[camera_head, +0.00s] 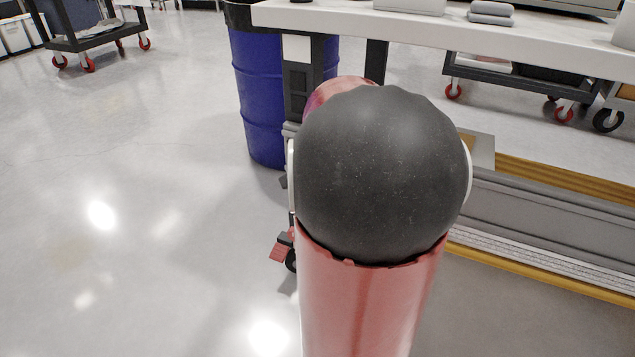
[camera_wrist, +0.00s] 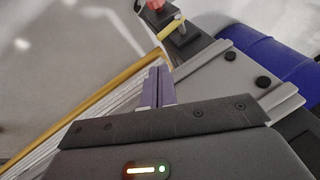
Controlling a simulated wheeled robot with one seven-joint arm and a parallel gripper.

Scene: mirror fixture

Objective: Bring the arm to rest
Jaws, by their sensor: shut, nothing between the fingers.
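My gripper (camera_wrist: 156,88) shows in the wrist view, with its two narrow fingers together and nothing between them. Behind them are a pale floor and a yellow-edged rail (camera_wrist: 100,108). My gripper is not visible in the head view, where my red arm link and its large dark joint fill the middle. The arm appears bent there, and most of it beyond the joint is hidden.
A blue drum (camera_head: 258,95) stands behind my arm; it also shows in the wrist view (camera_wrist: 272,56). A white-topped bench (camera_head: 480,32) runs across the back. A yellow and grey rail structure (camera_head: 550,210) lies at right. A wheeled cart (camera_head: 95,38) stands far left; the left floor is clear.

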